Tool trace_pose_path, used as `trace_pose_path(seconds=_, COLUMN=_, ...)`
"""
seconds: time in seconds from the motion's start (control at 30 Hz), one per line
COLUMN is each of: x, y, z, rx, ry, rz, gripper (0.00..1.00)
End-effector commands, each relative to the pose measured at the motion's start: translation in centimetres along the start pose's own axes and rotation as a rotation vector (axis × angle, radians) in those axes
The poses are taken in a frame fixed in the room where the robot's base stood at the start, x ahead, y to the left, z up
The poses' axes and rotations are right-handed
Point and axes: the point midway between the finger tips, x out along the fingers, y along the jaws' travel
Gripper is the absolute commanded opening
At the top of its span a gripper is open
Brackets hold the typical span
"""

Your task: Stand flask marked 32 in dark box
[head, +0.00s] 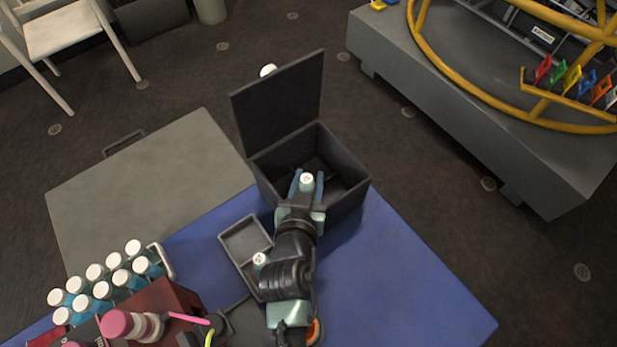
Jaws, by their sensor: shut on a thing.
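The dark box (345,208) stands on the blue table with its lid (278,98) raised at the back left. My gripper (308,183) is over the box's opening, near its front left side. It is shut on a flask (307,178) with a white cap that bears a small dark mark, too small to read. The flask's body is mostly hidden by the fingers and arm. Something dark shows inside the box, its shape unclear. I cannot tell whether the flask touches the box floor.
A rack (168,262) of several white-capped flasks stands at the lower left beside a red block (160,298). The blue table (410,285) is clear at right.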

Motion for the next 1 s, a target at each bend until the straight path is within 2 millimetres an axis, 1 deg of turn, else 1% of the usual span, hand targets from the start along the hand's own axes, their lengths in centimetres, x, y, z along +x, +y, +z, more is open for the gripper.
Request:
trace_pose_path(seconds=0.2, x=0.3, y=0.0, z=0.7, rx=0.0, ry=0.003, rz=0.0, gripper=0.0)
trace_pose_path(seconds=0.33, x=0.3, y=0.0, z=0.6, rx=0.0, ry=0.003, rz=-0.001, gripper=0.0)
trace_pose_path(seconds=0.37, x=0.3, y=0.0, z=0.7, rx=0.0, ry=0.0, rz=0.0, gripper=0.43)
trace_pose_path(seconds=0.4, x=0.3, y=0.0, z=0.7, rx=0.0, ry=0.0, rz=0.0, gripper=0.5)
trace_pose_path(seconds=0.5, x=0.3, y=0.0, z=0.7, rx=0.0, ry=0.0, rz=0.0, gripper=0.68)
trace_pose_path(seconds=0.73, x=0.3, y=0.0, z=0.7, rx=-0.001, ry=0.0, rz=0.0, gripper=0.68)
trace_pose_path(seconds=0.83, x=0.1, y=0.0, z=0.3, rx=-0.001, ry=0.0, rz=0.0, gripper=0.68)
trace_pose_path(seconds=0.97, x=-0.4, y=0.0, z=-0.8, rx=-0.001, ry=0.0, rz=-0.001, gripper=0.68)
trace_pose_path(seconds=1.0, x=-0.8, y=0.0, z=-0.5, rx=-0.001, ry=-0.002, rz=-0.001, gripper=0.68)
